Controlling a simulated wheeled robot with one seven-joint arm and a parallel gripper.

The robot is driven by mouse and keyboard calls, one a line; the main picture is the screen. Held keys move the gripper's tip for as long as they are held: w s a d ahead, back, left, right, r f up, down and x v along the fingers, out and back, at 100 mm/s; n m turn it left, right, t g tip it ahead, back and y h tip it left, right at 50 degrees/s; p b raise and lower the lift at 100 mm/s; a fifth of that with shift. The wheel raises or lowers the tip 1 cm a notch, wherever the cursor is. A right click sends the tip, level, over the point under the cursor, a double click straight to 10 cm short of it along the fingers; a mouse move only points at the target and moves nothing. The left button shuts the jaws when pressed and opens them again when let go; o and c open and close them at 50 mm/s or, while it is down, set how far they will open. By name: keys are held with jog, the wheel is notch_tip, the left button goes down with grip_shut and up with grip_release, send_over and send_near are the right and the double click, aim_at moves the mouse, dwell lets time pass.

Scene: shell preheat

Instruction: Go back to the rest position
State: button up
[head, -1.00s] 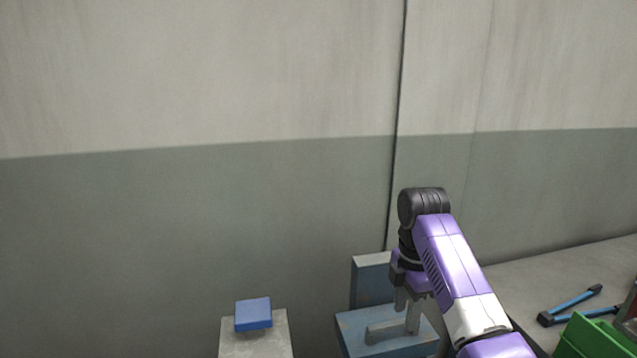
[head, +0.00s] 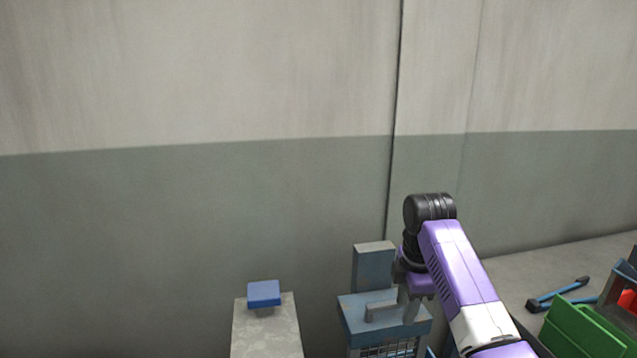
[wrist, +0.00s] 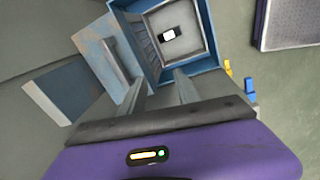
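My gripper (head: 408,309) hangs low at the end of my purple arm in the head view, close to a grey bar handle (head: 380,311) on top of a blue box-shaped unit (head: 352,322). In the wrist view its two grey fingers (wrist: 159,80) are apart with nothing visible between them. Beyond the fingers, the blue unit (wrist: 196,62) shows an open grey chamber with a small white and black item (wrist: 168,33) inside. A grey bar (wrist: 117,58) runs along a blue panel left of the fingers. Whether a finger touches it, I cannot tell.
A blue block (head: 263,293) sits on a grey pedestal (head: 266,332) to the left. A green bin (head: 580,330) and a blue-handled tool (head: 558,294) lie on the grey worktop (head: 535,272) at right. A wall stands behind.

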jog(key=w+a+r+m+t, duration=0.25)
jog(key=w+m+t, duration=0.25)
jog(key=w+t, duration=0.25)
jog(key=s+a+f+m+t+y, duration=0.2)
jog(key=s+f+m+t, duration=0.45)
jog(key=s, duration=0.35)
jog(key=s+d+m+h, duration=0.1)
jog(key=s+d+m, duration=0.1)
jog(key=s, duration=2.3)
jog(key=s+d+m+h, duration=0.1)
jog(key=s+d+m, duration=0.2)
jog(key=s, duration=2.3)
jog(key=shift+s+d+r+m+g, duration=0.15)
jog(key=shift+s+r+m+g, duration=0.2)
jog(key=shift+m, duration=0.5)
